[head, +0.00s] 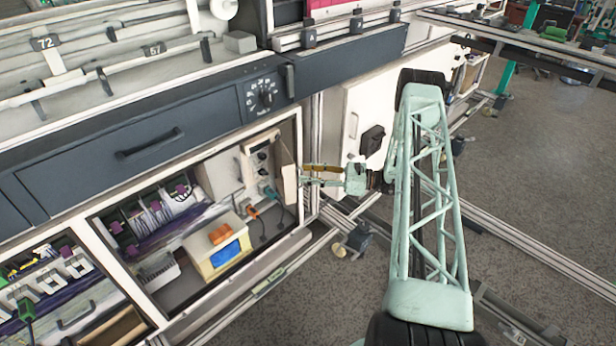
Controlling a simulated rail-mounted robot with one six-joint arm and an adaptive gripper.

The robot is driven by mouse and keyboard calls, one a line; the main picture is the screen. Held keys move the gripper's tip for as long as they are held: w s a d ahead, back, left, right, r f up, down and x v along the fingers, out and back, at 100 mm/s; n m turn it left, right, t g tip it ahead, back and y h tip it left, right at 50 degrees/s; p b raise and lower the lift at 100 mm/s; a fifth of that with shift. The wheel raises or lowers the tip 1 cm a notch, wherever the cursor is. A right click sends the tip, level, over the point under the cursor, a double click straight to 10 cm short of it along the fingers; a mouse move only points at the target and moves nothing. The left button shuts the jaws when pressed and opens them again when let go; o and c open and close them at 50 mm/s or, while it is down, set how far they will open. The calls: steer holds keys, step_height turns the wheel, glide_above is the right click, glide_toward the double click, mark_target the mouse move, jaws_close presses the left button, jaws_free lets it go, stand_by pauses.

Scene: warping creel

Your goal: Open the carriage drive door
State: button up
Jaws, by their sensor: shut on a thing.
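A narrow beige panel (289,184) stands out at the right side of the open cabinet bay, in front of a pale control box (258,158). It looks like the carriage drive door seen nearly edge-on, but no label shows. My gripper (303,176) comes in from the right, pale green with an orange-brown strip along its upper side. Its fingertips meet the right edge of the panel and are shut on it. The exact grip is small and partly hidden. How far the door stands open cannot be told.
A white cabinet panel (348,115) with a black fitting (372,140) stands behind my gripper. A dark drawer front (140,150) and a rotary dial (264,93) are above the bay. Floor rails (500,237) run at right.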

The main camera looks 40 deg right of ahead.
steer(key=shift+w, duration=0.1)
steer(key=shift+c, duration=1.4)
steer(key=shift+s+d+f, duration=0.1)
steer(key=shift+s+f, duration=0.05)
steer(key=shift+s, duration=0.15)
steer(key=v, duration=1.1)
steer(key=shift+s+d, duration=0.2)
